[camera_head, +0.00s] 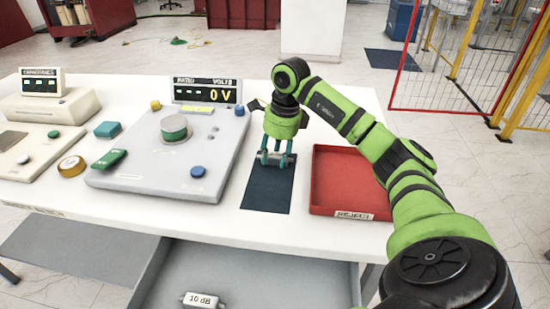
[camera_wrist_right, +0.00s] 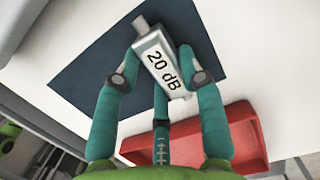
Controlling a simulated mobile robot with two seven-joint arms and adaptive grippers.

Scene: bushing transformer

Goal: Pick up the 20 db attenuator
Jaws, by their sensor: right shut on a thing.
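The 20 dB attenuator (camera_wrist_right: 162,60) is a small silvery-white block with a connector at its end and "20 dB" printed on it. My right gripper (camera_wrist_right: 160,75) has teal fingers shut on it, over the dark blue mat. In the head view, my right gripper (camera_head: 274,160) points down at the mat (camera_head: 265,193); the attenuator is mostly hidden by the fingers there. I cannot tell whether the attenuator still touches the mat. My left gripper is not in view.
A red reject tray (camera_head: 350,165) lies right of the mat. A grey tester (camera_head: 170,160) with a knob and a display reading 0 V stands to the left. Another attenuator marked 10 dB (camera_head: 203,300) lies in the open drawer (camera_head: 260,270) below the bench.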

